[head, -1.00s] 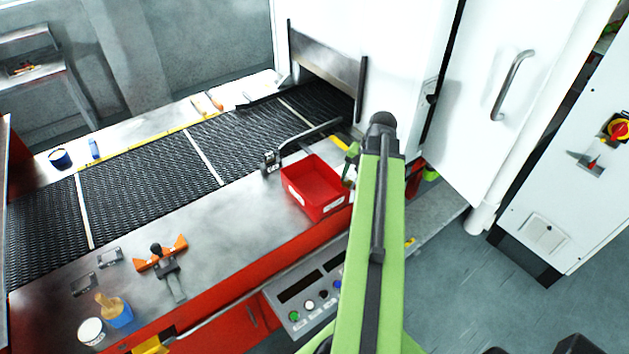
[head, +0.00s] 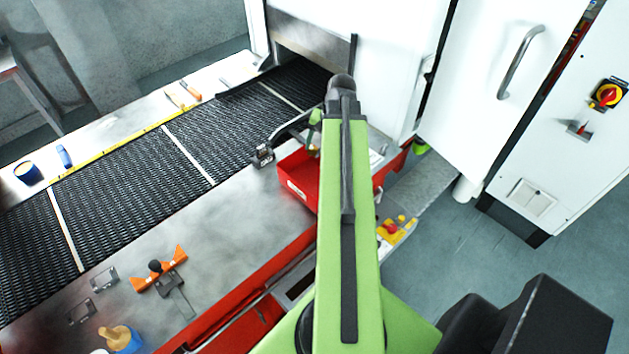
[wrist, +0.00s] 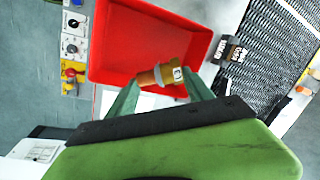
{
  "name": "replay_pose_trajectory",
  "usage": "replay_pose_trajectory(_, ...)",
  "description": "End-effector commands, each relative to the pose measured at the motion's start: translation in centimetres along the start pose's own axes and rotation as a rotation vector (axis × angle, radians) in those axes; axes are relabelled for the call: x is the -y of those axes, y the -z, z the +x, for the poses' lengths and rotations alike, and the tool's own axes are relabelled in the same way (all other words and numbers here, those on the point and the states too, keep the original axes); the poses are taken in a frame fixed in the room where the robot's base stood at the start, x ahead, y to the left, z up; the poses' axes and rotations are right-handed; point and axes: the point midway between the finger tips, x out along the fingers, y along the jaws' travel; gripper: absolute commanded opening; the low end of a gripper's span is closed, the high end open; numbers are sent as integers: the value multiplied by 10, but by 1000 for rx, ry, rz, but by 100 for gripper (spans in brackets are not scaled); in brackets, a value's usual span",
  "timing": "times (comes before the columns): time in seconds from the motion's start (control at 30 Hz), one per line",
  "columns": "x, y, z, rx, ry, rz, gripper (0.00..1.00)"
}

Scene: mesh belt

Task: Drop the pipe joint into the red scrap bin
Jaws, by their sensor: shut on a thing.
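The pipe joint (wrist: 158,76) is a short brass-brown piece with a pale label, seen in the wrist view. My gripper (wrist: 162,80) is shut on it, one green finger at each end. The red scrap bin (wrist: 140,38) is an open box, seen behind and below the pipe joint. The joint appears over the bin's near edge in that view; its height above the bin is hard to tell. In the head view the red bin (head: 297,178) stands on the metal table edge, partly hidden by my green arm.
A black mesh belt (head: 130,165) runs into a white machine (head: 390,60). A small black-and-silver device (wrist: 233,51) stands beside the bin. An orange clamp (head: 160,270) lies on the table's front. A control panel (wrist: 73,45) sits on the bin's other side.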

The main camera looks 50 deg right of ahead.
Motion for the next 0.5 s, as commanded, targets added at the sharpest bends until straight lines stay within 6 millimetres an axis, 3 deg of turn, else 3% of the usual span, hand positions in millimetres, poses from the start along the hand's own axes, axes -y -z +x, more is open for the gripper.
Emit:
replay_pose_trajectory(0.3, -11, 0, 46, 0, 0, 1, 9)
replay_pose_trajectory(0.5, -13, 0, 56, 0, 0, 1, 9)
